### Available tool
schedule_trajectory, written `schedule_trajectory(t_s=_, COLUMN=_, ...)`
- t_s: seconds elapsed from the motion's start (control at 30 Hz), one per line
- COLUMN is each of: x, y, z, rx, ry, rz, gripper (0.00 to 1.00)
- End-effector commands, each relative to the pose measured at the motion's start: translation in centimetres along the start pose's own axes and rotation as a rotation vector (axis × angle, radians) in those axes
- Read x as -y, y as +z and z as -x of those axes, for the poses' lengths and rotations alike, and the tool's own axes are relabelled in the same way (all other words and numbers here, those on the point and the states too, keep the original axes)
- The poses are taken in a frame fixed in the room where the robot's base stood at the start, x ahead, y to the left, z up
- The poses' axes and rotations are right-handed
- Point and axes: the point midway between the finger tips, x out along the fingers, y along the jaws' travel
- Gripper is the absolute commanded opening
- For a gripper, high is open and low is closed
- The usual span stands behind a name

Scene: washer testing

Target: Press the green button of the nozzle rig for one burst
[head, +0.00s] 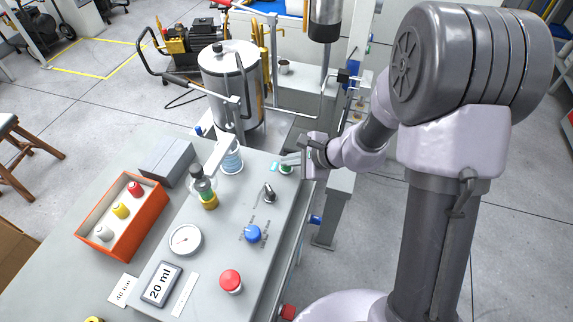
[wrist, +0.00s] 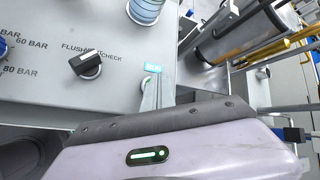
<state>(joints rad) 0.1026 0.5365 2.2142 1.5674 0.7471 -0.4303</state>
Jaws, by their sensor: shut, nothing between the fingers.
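Near my gripper are a black selector knob (head: 269,192) and a blue knob (head: 253,233). A red button (head: 231,281), a gauge (head: 185,240), a 20 ml display (head: 161,284) and an orange tray (head: 152,240) of capped nozzles lie further left. A steel tank (head: 243,97) stands behind.

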Motion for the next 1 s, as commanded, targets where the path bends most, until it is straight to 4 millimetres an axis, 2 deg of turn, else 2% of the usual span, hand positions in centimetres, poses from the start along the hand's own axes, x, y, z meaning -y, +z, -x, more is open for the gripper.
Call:
schedule_trajectory(t_s=0.57, x=-0.56, y=-0.57, z=-0.77, rx=-0.001, ry=0.000, rz=0.000, gripper=0.00)
schedule_trajectory(t_s=1.0, x=-0.28, y=-0.24, z=-0.26, rx=-0.002, ry=0.003, rz=0.002, gripper=0.00)
